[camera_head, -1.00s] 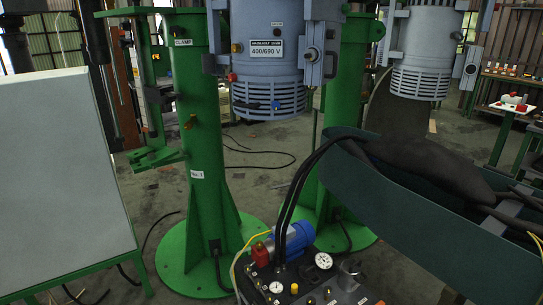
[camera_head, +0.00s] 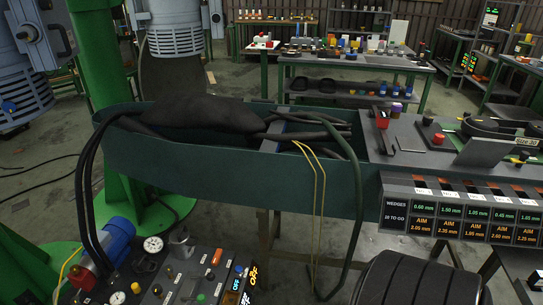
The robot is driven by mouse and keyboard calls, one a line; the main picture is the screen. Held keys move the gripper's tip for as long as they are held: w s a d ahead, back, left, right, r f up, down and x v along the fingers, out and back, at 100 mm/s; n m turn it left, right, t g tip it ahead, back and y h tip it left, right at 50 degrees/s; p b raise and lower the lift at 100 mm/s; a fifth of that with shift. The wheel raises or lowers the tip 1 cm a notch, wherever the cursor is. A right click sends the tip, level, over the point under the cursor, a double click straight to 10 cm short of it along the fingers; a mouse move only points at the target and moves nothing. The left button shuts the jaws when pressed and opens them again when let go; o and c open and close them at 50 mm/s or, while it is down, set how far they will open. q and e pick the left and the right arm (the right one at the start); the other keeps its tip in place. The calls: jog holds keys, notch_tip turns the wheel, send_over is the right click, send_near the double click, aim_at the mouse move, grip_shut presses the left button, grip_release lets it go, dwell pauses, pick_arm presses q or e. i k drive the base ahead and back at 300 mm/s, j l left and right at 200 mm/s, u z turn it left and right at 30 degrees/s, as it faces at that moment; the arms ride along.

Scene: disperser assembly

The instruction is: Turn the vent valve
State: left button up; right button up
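I cannot single out the vent valve with certainty; nothing readable in the view names it. A dark control panel (camera_head: 170,283) at the bottom left carries gauges, knobs, buttons and lit OFF labels. A round white gauge (camera_head: 152,245) stands at its back edge, next to a short grey metal fitting (camera_head: 181,243). A yellow-orange knob (camera_head: 157,289) and red buttons (camera_head: 217,257) sit on the panel. A blue motor (camera_head: 110,242) and a red block (camera_head: 82,279) are at its left. Neither of my grippers shows in the view.
A long dark green trough (camera_head: 240,180) with black hoses crosses the middle. A wedge rack (camera_head: 460,213) with lit labels is at the right, above a black ribbed roll (camera_head: 420,285). Green columns (camera_head: 108,90) stand at the left. Workbenches (camera_head: 355,62) line the back.

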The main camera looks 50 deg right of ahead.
aim_at(216, 260)
jog(key=z, duration=1.1)
jog(key=i+l+z, duration=0.15)
jog(key=z, duration=0.25)
jog(key=i+l+z, duration=0.2)
jog(key=z, duration=0.25)
